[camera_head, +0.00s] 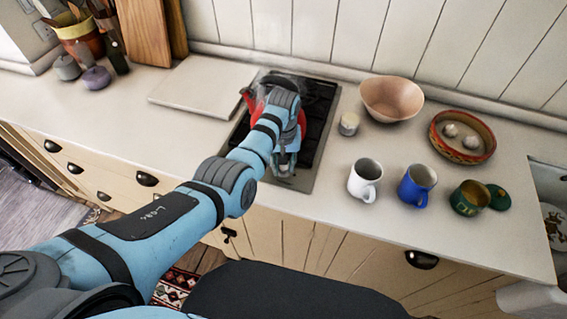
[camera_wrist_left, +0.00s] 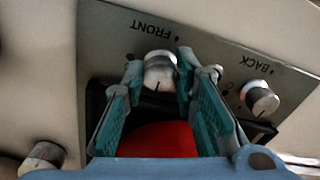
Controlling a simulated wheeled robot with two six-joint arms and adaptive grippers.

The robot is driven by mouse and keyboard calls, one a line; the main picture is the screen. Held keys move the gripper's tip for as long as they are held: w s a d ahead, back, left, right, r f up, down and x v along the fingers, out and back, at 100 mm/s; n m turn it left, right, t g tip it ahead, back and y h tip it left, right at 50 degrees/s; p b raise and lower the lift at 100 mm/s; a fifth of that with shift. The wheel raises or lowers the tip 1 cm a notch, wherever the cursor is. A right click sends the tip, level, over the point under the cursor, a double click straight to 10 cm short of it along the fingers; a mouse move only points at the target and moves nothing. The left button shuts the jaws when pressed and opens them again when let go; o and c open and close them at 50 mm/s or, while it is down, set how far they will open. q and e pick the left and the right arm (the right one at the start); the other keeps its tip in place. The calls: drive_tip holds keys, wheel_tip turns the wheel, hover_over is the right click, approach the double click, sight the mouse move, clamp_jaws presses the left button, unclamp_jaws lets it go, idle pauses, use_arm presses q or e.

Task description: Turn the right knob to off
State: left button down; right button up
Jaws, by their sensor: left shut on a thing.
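The hob's metal control strip (camera_wrist_left: 120,40) shows upside down in the left wrist view, with two silver knobs. The knob marked FRONT (camera_wrist_left: 160,75) sits between my left fingertips (camera_wrist_left: 160,68), its dark line pointing down in that picture. The knob marked BACK (camera_wrist_left: 262,98) is to the picture's right, clear of the fingers. In the head view my left gripper (camera_head: 284,163) reaches down at the front edge of the black hob (camera_head: 321,105); the knobs are hard to make out there. My left gripper is shut on the FRONT knob. My right gripper is out of view.
A red kettle (camera_head: 301,122) stands on the hob, mostly behind my left wrist. A small pale jar (camera_head: 349,124), a bowl (camera_head: 392,98), a white mug (camera_head: 364,180) and a blue mug (camera_head: 416,186) stand to the right. A pale board (camera_head: 200,88) lies to the left.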

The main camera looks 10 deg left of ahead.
sight(284, 167)
use_arm(q)
drive_tip(key=shift+s+d+f, duration=0.1)
drive_tip(key=shift+s+f, duration=0.05)
drive_tip(key=c, duration=1.6)
unclamp_jaws()
drive_tip(key=shift+r, duration=0.25)
wheel_tip(284, 167, up, 12)
drive_tip(key=shift+f, duration=0.15)
